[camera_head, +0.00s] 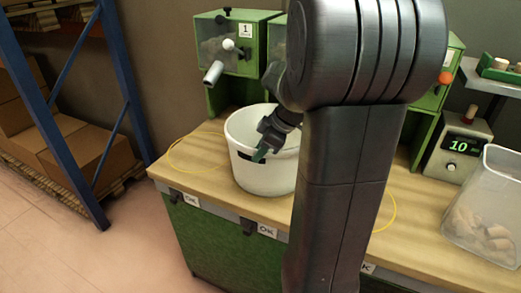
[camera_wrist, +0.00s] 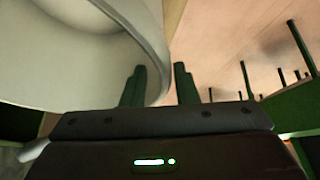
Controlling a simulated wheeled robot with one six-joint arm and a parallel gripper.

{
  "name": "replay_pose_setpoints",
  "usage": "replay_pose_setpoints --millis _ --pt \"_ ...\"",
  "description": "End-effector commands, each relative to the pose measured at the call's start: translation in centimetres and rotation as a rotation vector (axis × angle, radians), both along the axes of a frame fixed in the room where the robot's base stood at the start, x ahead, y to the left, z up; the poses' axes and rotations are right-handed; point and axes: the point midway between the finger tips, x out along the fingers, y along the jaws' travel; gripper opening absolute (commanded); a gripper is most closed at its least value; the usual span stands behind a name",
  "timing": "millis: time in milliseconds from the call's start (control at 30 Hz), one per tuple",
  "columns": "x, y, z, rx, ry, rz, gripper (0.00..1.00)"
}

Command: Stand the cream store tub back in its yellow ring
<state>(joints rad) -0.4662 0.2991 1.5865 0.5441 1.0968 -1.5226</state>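The cream tub (camera_head: 252,178) stands upright on the bench, left of my arm in the head view. My gripper (camera_head: 262,152) is at its front right wall, near the rim. In the wrist view the tub (camera_wrist: 60,75) fills the upper left, and its rim runs down between the two fingers of my gripper (camera_wrist: 160,88). Whether both fingers press on the wall is unclear. A thin yellow ring line (camera_head: 170,158) curves out on the bench left of the tub, which hides part of it. Another yellow arc (camera_head: 392,212) shows right of my arm.
A clear bin (camera_head: 478,180) with cork stoppers and a box with a green "10" display (camera_head: 460,147) stand on the right. Green dispensers (camera_head: 238,45) stand behind the tub. Bare bench (camera_head: 195,185) shows at left, beside a blue rack (camera_head: 120,75).

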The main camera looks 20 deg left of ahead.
Motion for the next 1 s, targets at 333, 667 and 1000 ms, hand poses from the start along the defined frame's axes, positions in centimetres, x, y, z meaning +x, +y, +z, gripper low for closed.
replay_pose_setpoints --millis 333,667,1000 --pt "0.2 -1.2 2.4 0.002 -0.005 -0.002 0.27" --pt "0.3 -4.8 8.4 0.001 -0.003 -0.002 0.27" --pt "0.3 -6.0 10.7 0.000 0.000 0.000 0.27"
